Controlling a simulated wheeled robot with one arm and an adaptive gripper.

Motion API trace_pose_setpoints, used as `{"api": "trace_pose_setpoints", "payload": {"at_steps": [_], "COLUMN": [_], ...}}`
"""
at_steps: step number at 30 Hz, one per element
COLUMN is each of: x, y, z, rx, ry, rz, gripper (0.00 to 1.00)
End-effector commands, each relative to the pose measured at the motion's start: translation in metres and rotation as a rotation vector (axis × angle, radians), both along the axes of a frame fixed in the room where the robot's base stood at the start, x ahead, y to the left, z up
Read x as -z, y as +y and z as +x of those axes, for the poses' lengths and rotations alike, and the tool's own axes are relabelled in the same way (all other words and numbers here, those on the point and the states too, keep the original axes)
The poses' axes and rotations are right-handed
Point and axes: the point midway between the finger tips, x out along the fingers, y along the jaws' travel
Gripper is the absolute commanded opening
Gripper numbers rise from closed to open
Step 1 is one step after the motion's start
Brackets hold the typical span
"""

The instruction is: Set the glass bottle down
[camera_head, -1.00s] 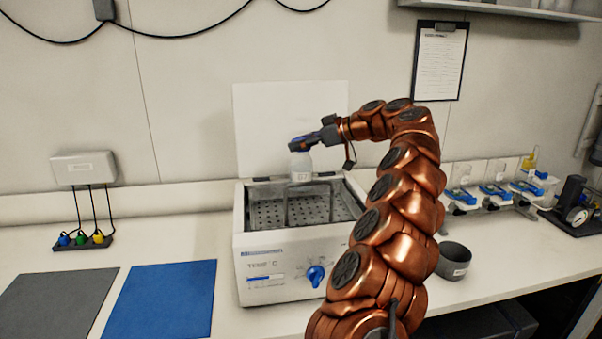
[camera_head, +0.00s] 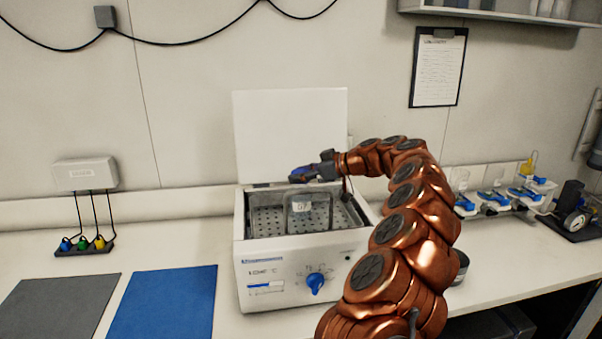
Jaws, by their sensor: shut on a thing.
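The glass bottle (camera_head: 300,208) is a small clear bottle with a pale label, and it stands upright inside the open water bath (camera_head: 262,245). Its lower part is behind or within a wire-like frame in the bath, and I cannot tell whether its base touches the perforated floor. My gripper (camera_head: 301,177) is at the bottle's top, just above the bath's rim level, and is shut on the bottle. The gripper hides the bottle's cap. The bath's white lid (camera_head: 291,130) is raised behind it.
A blue mat (camera_head: 163,302) and a grey mat (camera_head: 62,307) lie to the left of the bath. A dark cup (camera_head: 461,267) is partly hidden behind my arm. A rack with flasks (camera_head: 497,198) stands at the right.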

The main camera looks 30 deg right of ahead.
Motion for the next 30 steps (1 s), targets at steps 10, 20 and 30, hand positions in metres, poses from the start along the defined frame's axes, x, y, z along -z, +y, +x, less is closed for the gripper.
{"api": "trace_pose_setpoints", "payload": {"at_steps": [10,20,30], "x": [0.0018,0.0021,0.0016], "y": [-0.0005,-0.0005,-0.0003], "z": [0.0000,-0.0002,-0.0001], "rx": [0.001,0.001,0.000], "ry": [-0.002,-0.001,0.001], "rz": [0.001,0.000,0.001], "gripper": [0.00,0.77,0.78]}}
